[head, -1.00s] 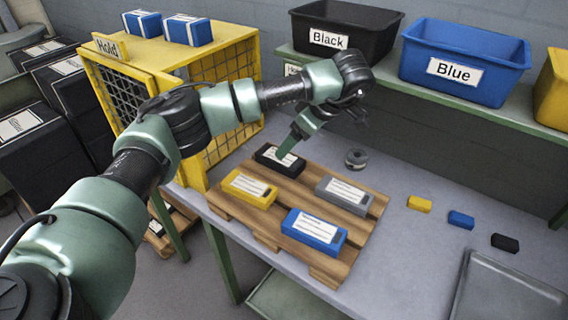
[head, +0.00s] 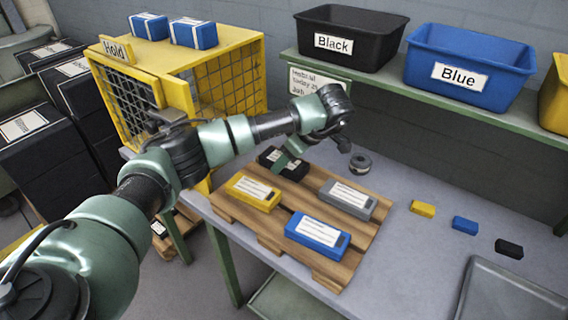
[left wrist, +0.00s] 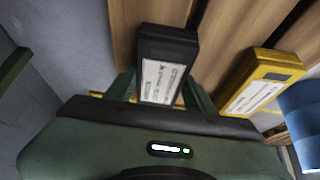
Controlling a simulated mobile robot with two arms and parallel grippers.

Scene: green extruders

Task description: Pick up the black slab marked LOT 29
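A black slab (head: 293,168) with a white label lies on the far left corner of the wooden pallet (head: 262,220). It also shows in the left wrist view (left wrist: 167,60); its label print is too small to read surely. My left gripper (head: 284,160) is down at this slab. In the left wrist view its fingers (left wrist: 162,92) are spread, one on each side of the slab; I cannot tell whether they touch it. In the head view the gripper hides part of the label. My right gripper is not in view.
A yellow slab (head: 253,192), a grey slab (head: 347,199) and a blue slab (head: 317,234) share the pallet. A tape roll (head: 360,163) lies behind. The yellow Hold cage (head: 180,90) stands left. Black (head: 350,35) and blue (head: 468,65) bins are on the shelf.

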